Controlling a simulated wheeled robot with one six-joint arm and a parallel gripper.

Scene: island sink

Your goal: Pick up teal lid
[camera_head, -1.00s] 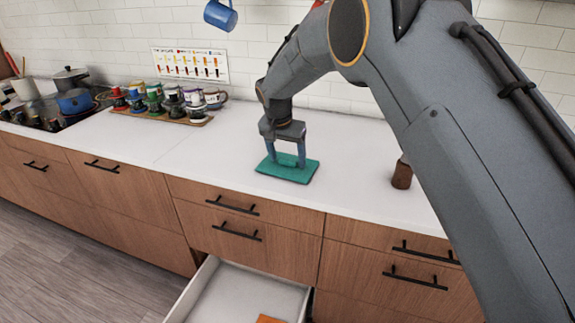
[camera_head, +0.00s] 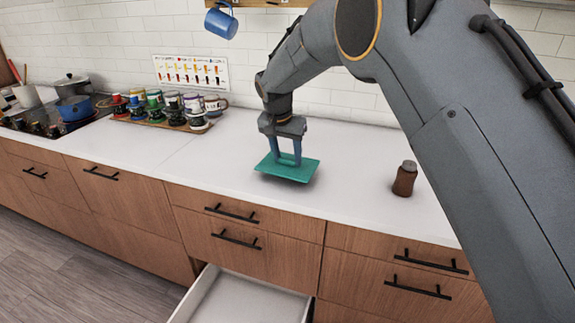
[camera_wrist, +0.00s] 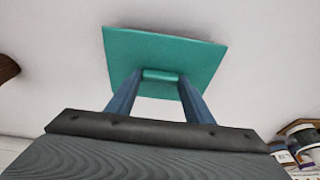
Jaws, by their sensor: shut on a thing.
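The teal lid (camera_head: 287,169) is a flat square plate, held slightly tilted just above the white counter in the head view. In the wrist view the teal lid (camera_wrist: 165,52) has a short raised bar handle on its face. My gripper (camera_head: 289,160) points down over the lid, its two fingers on either side of the handle. In the wrist view my gripper (camera_wrist: 161,78) is shut on the handle. A shadow shows under the lid's edge.
A brown bottle (camera_head: 404,179) stands on the counter to the right. A tray of mugs and jars (camera_head: 165,122) and a stove (camera_head: 55,125) with pots are to the left. A white drawer (camera_head: 250,300) stands open below. The counter (camera_head: 215,160) around the lid is clear.

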